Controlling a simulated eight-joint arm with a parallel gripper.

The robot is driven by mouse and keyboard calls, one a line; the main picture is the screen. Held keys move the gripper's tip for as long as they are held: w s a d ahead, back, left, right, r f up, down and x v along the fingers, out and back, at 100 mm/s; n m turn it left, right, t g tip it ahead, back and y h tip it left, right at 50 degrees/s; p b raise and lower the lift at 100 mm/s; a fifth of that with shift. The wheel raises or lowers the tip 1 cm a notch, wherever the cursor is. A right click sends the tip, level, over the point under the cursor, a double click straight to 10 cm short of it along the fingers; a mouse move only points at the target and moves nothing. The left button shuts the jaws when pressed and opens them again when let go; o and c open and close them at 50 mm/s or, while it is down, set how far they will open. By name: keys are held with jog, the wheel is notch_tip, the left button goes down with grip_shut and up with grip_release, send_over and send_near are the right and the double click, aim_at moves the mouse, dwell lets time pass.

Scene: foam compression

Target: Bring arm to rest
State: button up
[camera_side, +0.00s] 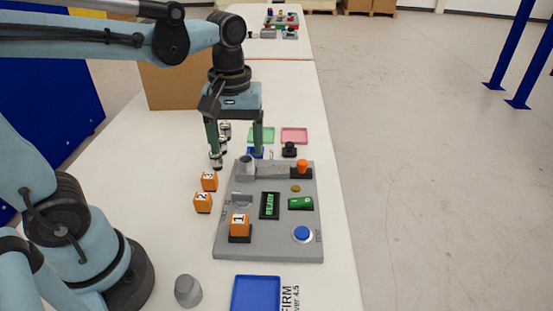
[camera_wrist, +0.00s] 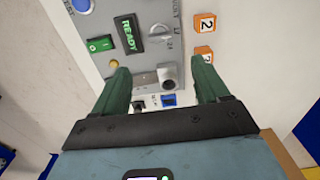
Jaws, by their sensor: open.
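My gripper (camera_side: 236,152) hangs pointing down over the far end of the grey control board, its two green fingers apart with nothing between them. In the wrist view my gripper (camera_wrist: 158,80) is open above the far edge of the board. The grey board (camera_side: 268,250) lies on the white table. It carries an orange cube marked 1 (camera_side: 239,225), a display reading READY (camera_side: 269,205), a green switch (camera_side: 300,203), a blue button (camera_side: 302,234), an orange knob (camera_side: 302,166) and a grey cylinder (camera_side: 246,166).
Orange cubes marked 2 (camera_side: 202,202) and 3 (camera_side: 209,181) stand left of the board. Small metallic cylinders (camera_side: 217,160) stand near the left finger. Green (camera_side: 262,135) and pink (camera_side: 294,136) trays lie behind; a blue tray (camera_side: 256,294) and grey cone (camera_side: 187,290) are in front. A cardboard box (camera_side: 175,86) stands behind.

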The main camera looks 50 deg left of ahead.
jog(key=m+t, duration=0.2)
jog(key=m, duration=0.1)
jog(key=f+m+t, duration=0.1)
jog(key=m+t, duration=0.1)
jog(key=m, duration=0.1)
jog(key=a+m+t, duration=0.1)
jog(key=m+t, duration=0.2)
jog(key=shift+s+f, duration=0.35)
jog(key=shift+f, duration=0.05)
dwell(0.5)
